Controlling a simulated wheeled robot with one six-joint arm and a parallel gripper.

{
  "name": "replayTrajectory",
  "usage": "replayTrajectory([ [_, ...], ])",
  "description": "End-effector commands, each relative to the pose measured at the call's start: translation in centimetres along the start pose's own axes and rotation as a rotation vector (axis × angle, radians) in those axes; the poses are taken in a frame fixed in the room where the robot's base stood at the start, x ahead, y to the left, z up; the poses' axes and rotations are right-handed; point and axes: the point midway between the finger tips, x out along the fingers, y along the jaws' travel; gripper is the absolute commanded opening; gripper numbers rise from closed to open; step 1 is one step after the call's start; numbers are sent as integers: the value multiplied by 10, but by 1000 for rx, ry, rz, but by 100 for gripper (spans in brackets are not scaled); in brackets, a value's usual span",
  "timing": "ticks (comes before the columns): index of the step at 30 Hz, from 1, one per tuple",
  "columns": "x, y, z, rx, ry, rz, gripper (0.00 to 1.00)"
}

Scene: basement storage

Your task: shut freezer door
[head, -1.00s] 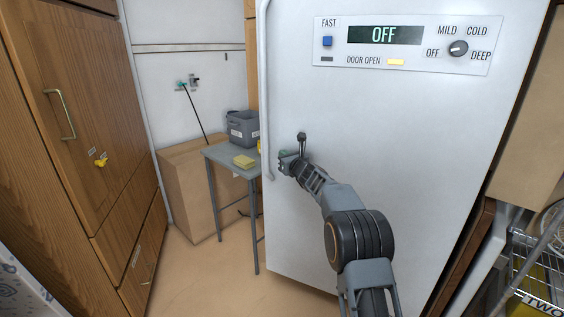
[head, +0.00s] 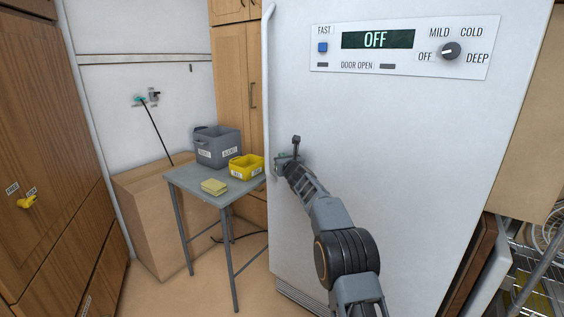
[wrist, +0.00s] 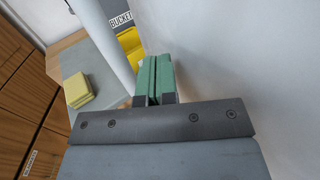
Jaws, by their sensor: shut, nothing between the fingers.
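The white freezer door (head: 420,150) fills the right of the head view and looks flush with the body above a grey base grille (head: 298,297). Its panel (head: 403,48) reads OFF, and the DOOR OPEN lamp (head: 387,67) is dark. A long white handle (head: 266,85) runs down the door's left edge and also shows in the wrist view (wrist: 106,40). My gripper (head: 284,161) is at the door's left side beside the handle's lower end. Its green fingers (wrist: 153,77) are shut and empty, close to the door; I cannot tell if they touch it.
A grey table (head: 212,193) stands left of the freezer with a grey bucket (head: 217,148), a yellow bin (head: 246,167) and yellow sponges (head: 214,187). A wooden cabinet (head: 50,190) is at far left, a wire rack (head: 535,260) at right. Floor shows between cabinet and table.

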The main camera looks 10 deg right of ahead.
Motion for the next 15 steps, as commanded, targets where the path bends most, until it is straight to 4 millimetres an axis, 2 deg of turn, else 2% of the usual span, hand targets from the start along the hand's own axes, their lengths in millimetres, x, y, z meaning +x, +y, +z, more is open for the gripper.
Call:
replayTrajectory([
  [8,-6,11,-6,-1,-1,-1,0],
  [15,-25,42,-9,0,-2,-3,0],
])
